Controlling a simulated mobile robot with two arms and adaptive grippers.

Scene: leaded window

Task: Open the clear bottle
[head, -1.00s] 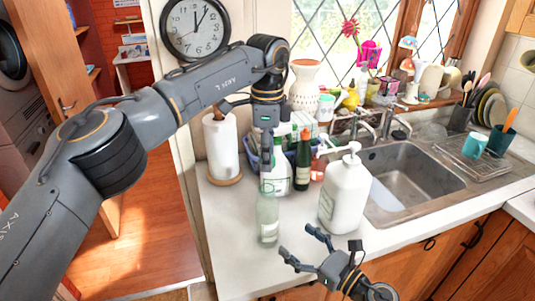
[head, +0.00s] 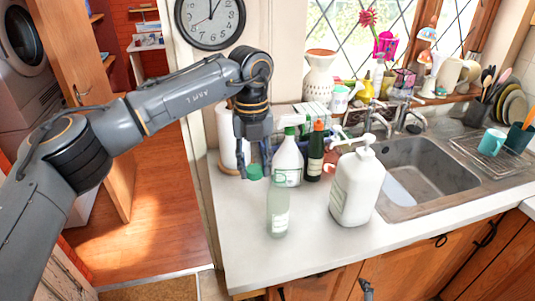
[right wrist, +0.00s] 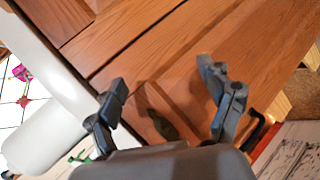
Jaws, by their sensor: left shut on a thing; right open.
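The clear bottle (head: 278,215) stands upright on the counter, left of the white pump bottle (head: 357,190). Its neck overlaps the white spray bottle behind it, and no cap shows on it. My left gripper (head: 254,165) is shut on a green cap (head: 254,172), held up and left of the bottle's neck, apart from it. My right gripper (head: 367,288) barely shows at the bottom of the head view, in front of the cabinets. In the right wrist view its fingers (right wrist: 165,98) are spread and empty, facing wooden cabinet doors.
A white spray bottle (head: 288,160) and a dark green bottle (head: 315,155) stand close behind the clear bottle. A paper towel roll (head: 228,138) is behind my left gripper. The sink (head: 425,175) lies to the right. The counter's front left (head: 240,250) is bare.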

